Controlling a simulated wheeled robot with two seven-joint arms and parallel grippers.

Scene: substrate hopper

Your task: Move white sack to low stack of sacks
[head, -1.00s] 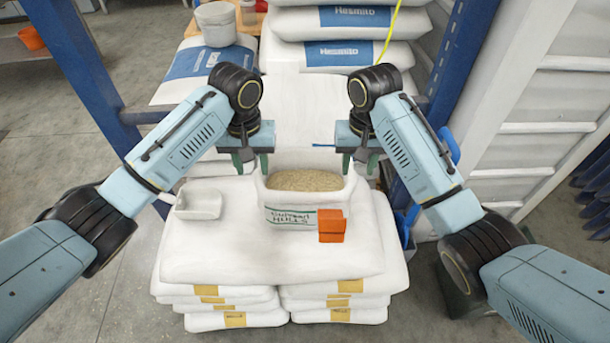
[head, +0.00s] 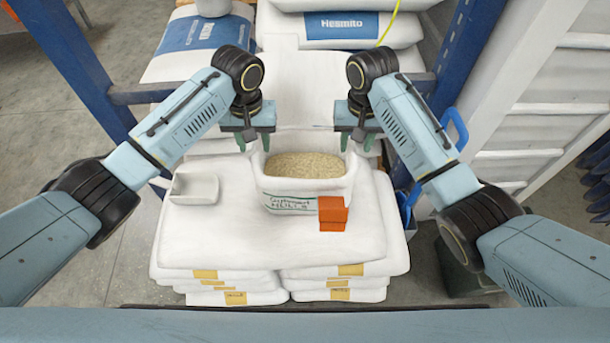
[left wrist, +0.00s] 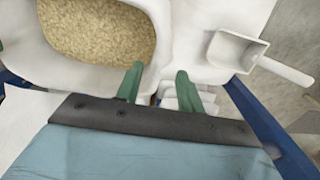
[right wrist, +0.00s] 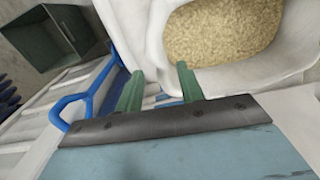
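An open white sack (head: 268,187) full of tan hulls (head: 303,166), with a green-lettered label, stands upright on the low stack of sacks (head: 205,240) in front of me. My left gripper (head: 254,142) is open at the open sack's left rim; my right gripper (head: 358,142) is open at its right rim. In the left wrist view the left fingers (left wrist: 160,85) stand apart beside the rim. In the right wrist view the right fingers (right wrist: 158,88) are also apart, with the rim close by. I cannot tell whether any finger touches it.
A white scoop (head: 194,190) lies left of the open sack. An orange block (head: 333,213) is at its front right. A taller stack of Hesmito sacks (head: 330,42) stands behind. Blue posts (head: 75,60) flank the space. A dark green bin (right wrist: 55,38) is on the floor at right.

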